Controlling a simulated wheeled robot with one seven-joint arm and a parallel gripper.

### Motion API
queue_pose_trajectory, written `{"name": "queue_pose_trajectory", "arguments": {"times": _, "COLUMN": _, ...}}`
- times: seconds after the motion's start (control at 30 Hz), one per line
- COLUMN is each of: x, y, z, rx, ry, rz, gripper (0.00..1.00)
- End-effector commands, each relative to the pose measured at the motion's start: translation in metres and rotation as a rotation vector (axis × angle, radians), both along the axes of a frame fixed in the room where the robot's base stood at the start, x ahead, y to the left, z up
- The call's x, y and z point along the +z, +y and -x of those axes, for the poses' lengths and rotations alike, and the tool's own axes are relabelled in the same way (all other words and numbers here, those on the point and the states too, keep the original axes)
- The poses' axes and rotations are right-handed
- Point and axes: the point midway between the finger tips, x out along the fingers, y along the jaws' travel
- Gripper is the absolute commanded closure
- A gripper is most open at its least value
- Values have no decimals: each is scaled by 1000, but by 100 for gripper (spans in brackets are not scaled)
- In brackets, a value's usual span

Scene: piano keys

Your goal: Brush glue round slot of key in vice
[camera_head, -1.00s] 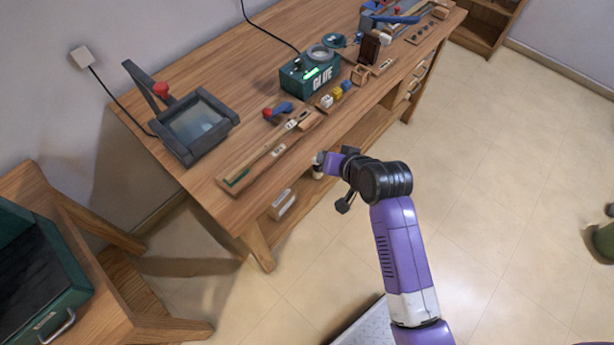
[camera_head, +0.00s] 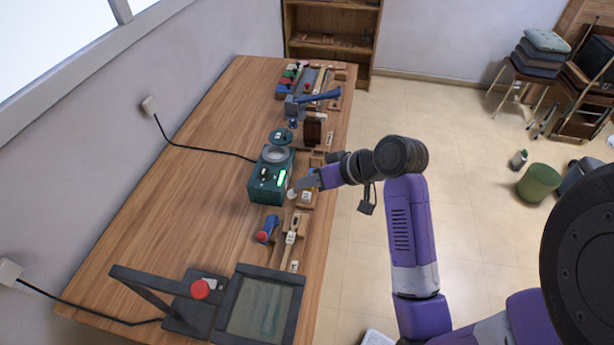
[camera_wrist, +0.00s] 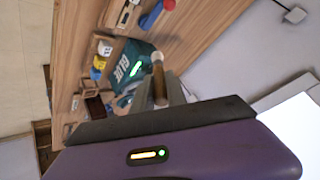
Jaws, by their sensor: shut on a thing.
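My gripper (camera_head: 306,184) is at the bench's right edge, beside the green glue pot (camera_head: 268,178). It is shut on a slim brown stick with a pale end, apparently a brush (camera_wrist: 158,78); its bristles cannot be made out. The wrist view shows the brush in front of the green glue pot (camera_wrist: 132,66). The pot has a round top and a lit green strip. Farther along the bench stands a grey-blue vice-like device (camera_head: 291,106) with a blue lever. I cannot make out a key slot in it.
A long wooden piece (camera_head: 292,242) and a blue tool with a red end (camera_head: 267,229) lie nearer than the pot. A dark framed press (camera_head: 262,308) fills the near end. A dark brown block (camera_head: 312,130) stands beyond the pot. The bench's left side is clear.

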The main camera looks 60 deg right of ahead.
Motion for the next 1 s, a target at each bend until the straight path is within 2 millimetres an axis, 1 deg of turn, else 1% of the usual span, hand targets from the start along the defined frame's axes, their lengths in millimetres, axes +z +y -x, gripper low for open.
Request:
{"name": "queue_pose_trajectory", "arguments": {"times": 0.1, "x": -2, "y": 7, "z": 3, "rx": 40, "ry": -1, "rz": 2, "gripper": 100}}
{"name": "queue_pose_trajectory", "arguments": {"times": 0.27, "x": -7, "y": 8, "z": 4, "rx": 57, "ry": -3, "rz": 6, "gripper": 100}}
{"name": "queue_pose_trajectory", "arguments": {"times": 0.37, "x": -13, "y": 8, "z": 4, "rx": 56, "ry": -2, "rz": 5, "gripper": 100}}
{"name": "queue_pose_trajectory", "arguments": {"times": 0.57, "x": -34, "y": 9, "z": 4, "rx": 55, "ry": -1, "rz": 4, "gripper": 100}}
{"name": "queue_pose_trajectory", "arguments": {"times": 0.6, "x": -41, "y": 8, "z": 4, "rx": 55, "ry": -2, "rz": 6, "gripper": 100}}
{"name": "queue_pose_trajectory", "arguments": {"times": 0.7, "x": -50, "y": 8, "z": 4, "rx": 55, "ry": -3, "rz": 6, "gripper": 100}}
{"name": "queue_pose_trajectory", "arguments": {"times": 0.8, "x": -54, "y": 8, "z": 4, "rx": 55, "ry": -3, "rz": 7, "gripper": 100}}
{"name": "queue_pose_trajectory", "arguments": {"times": 1.0, "x": -53, "y": 8, "z": 3, "rx": 56, "ry": -2, "rz": 6, "gripper": 100}}
